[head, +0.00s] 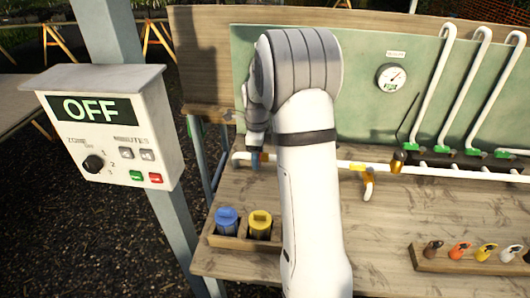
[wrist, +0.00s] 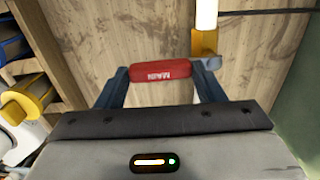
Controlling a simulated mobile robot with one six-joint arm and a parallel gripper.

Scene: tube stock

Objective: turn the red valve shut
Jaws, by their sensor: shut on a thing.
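The red valve handle (wrist: 161,72) is a short red bar with white lettering that reads MAIN, seen in the wrist view. My gripper (wrist: 160,84) has a dark blue finger at each end of the bar and is shut on it lengthwise. The bar lies crosswise to the white pipe (wrist: 206,12) with its yellow fitting (wrist: 204,42). In the head view, my gripper (head: 256,163) is at the left end of the bench pipe, partly hidden by my arm.
A grey control box (head: 105,130) reading OFF hangs on a post at left. A wooden tray (head: 232,243) holds a blue and a yellow canister. A green backboard (head: 355,105) with a gauge (head: 391,77) and white pipes stands behind. The middle of the bench (head: 385,235) is clear.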

